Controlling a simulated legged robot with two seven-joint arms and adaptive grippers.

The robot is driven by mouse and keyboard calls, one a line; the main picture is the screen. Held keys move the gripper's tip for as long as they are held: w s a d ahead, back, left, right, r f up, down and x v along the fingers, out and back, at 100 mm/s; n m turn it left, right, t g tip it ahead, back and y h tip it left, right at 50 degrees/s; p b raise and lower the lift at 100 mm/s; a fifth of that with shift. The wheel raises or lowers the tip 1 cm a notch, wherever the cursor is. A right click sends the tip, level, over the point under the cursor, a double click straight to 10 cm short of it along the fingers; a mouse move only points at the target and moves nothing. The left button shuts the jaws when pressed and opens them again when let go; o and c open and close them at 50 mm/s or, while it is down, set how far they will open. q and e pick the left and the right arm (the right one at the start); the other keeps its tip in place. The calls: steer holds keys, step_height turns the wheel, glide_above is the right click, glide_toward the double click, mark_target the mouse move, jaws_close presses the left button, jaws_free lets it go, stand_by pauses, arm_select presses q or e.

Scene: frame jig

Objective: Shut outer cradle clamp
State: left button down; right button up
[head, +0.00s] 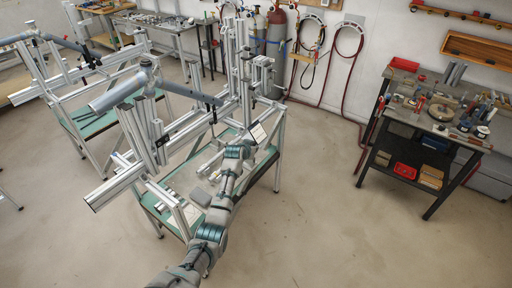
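The frame jig (185,133) of pale aluminium profiles stands on a green-topped bench, left of centre. Grey bicycle-frame tubes (127,88) are mounted on it, with a long dark bar running right toward the tall uprights (240,65). I cannot make out which part is the outer cradle clamp, or whether it is open or shut. My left arm comes in from the bottom, left of centre, and reaches over the jig's front right side. Its gripper (245,146) is near the right-hand uprights; the fingers are too small and covered to read. My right gripper is out of view.
A second similar jig (65,85) stands behind at left. A dark workbench (440,130) with tools and red bins is at right. Gas cylinders (276,35) and hoses are at the back wall. The floor between jig and workbench is clear.

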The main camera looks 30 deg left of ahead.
arm_select(q)
steer(key=shift+s+a+f+h, duration=0.15)
steer(key=shift+f+h, duration=0.15)
steer(key=shift+f, duration=0.35)
steer(key=c, duration=1.2)
jaws_free()
steer(key=shift+w+a+r, duration=0.1)
steer(key=shift+w+a, duration=0.1)
steer(key=shift+a, duration=0.1)
steer(key=v, duration=1.1)
steer(key=shift+s+r, duration=0.25)
